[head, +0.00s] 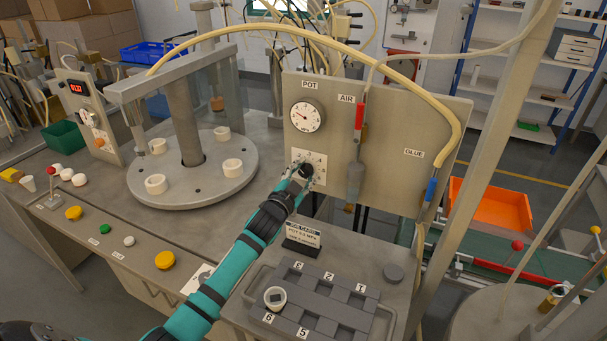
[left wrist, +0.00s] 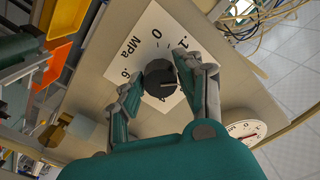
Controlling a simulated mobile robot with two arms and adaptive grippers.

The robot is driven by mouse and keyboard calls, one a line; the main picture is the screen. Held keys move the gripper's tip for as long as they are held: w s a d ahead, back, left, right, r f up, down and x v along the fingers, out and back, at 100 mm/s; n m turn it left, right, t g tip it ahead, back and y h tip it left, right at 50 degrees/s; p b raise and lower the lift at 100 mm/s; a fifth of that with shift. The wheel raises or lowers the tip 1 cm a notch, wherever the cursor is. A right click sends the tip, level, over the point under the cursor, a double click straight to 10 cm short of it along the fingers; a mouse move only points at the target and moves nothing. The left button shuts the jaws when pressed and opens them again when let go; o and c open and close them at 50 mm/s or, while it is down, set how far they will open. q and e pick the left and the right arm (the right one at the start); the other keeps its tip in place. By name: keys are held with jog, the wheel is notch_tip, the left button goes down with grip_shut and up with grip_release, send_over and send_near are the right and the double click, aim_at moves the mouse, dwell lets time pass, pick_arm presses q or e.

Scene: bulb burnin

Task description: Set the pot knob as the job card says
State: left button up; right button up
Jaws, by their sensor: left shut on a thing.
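The black pot knob (head: 306,170) sits on a white scale plate (head: 319,160) on the beige panel, below the round pot gauge (head: 307,116). In the left wrist view the knob (left wrist: 160,78) shows a pale pointer line, and its plate (left wrist: 152,35) carries 0, .1, .6 and MPa marks. My left gripper (head: 301,171) is shut on the knob, with one finger on each side of it in the left wrist view (left wrist: 160,88). The job card (head: 301,233) stands on the bench below; its first line starts with POT, but its small print is hard to read. My right gripper is out of view.
A grey numbered tray (head: 262,319) with a white-rimmed round part lies in front of the card. A round turntable (head: 205,195) with white cups stands left. Red-tipped air and blue-tipped glue tools hang right of the gauge. An orange bin (head: 489,207) is further right.

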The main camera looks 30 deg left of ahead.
pick_arm(q)
jog(key=o, duration=1.1)
jog(key=shift+o, duration=0.2)
jog(key=s, duration=1.2)
jog(key=shift+d, duration=0.35)
jog(key=shift+s+f, duration=0.1)
jog(key=shift+f, duration=0.05)
